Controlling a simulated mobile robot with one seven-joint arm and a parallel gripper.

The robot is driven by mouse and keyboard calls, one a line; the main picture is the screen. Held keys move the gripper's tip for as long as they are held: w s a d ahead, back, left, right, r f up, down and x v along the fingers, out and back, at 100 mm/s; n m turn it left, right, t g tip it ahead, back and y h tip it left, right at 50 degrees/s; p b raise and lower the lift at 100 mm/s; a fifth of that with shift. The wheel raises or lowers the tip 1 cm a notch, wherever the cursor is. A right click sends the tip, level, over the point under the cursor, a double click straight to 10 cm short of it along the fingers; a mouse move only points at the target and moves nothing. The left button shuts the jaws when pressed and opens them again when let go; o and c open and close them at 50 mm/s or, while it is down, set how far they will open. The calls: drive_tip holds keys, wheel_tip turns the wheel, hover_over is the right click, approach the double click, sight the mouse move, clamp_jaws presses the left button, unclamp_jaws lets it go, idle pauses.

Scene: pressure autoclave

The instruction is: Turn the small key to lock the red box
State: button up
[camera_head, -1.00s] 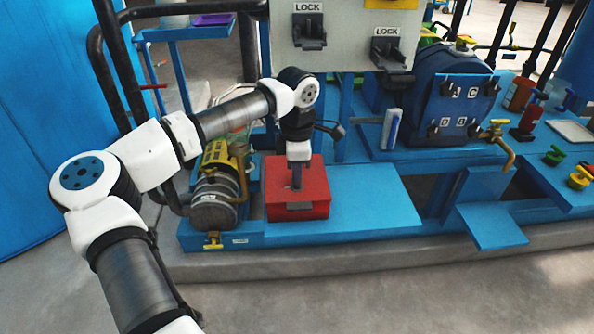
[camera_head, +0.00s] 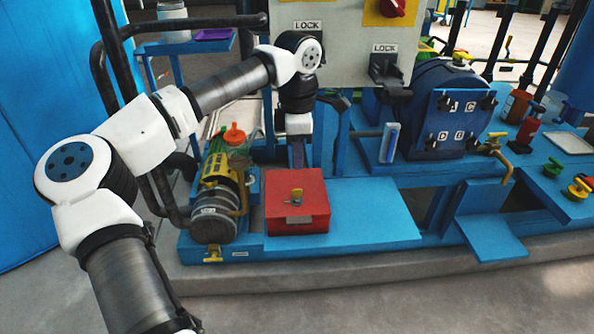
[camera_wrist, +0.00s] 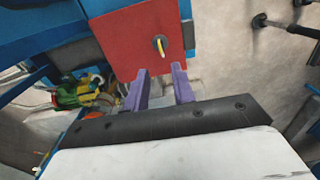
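The red box (camera_head: 297,220) sits on the blue platform, its lid shut. A small yellow key (camera_head: 297,192) stands in a round grey lock on its top. In the wrist view the red box (camera_wrist: 122,42) fills the upper middle, with the key (camera_wrist: 161,46) near its edge. My gripper (camera_head: 298,155) points down at the back side of the box, apart from the key. In the wrist view my gripper's purple fingers (camera_wrist: 160,82) are spread with a gap between them and nothing held. The key lies ahead of this gap.
A motor-like cylinder (camera_head: 216,212) with yellow parts stands close left of the box. The grey panel (camera_head: 345,45) with LOCK labels hangs above and behind. A bare blue plate (camera_head: 365,215) lies to the right. A blue vessel (camera_head: 450,110) stands farther right.

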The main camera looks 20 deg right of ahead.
wheel_tip(320, 180, up, 4)
drive_tip(key=shift+r, duration=0.1)
idle(0.5)
